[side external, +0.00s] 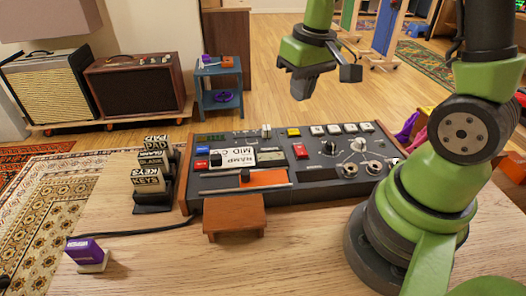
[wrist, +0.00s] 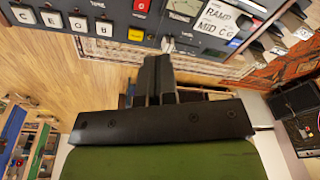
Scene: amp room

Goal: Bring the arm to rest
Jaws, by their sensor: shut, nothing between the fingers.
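My gripper (side external: 302,92) hangs in the air above the back part of the console, with its dark fingers pointing down in the side view. In the wrist view my gripper (wrist: 158,62) shows its two fingers together with nothing between them. The console (side external: 312,190) is a dark panel with wooden ends on the wooden table (side external: 290,262). It carries knobs, several pale square keys, red and yellow buttons and a white card reading "RAMP MID C G". My arm stands at the right of the table, green with dark joints.
A card rack (side external: 152,208) stands left of the console. A small brown wooden stand (side external: 234,228) sits at its front. A purple block on a pale base (side external: 88,252) lies at front left. Amplifiers (side external: 137,84) and a blue side table (side external: 220,85) stand on the floor behind.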

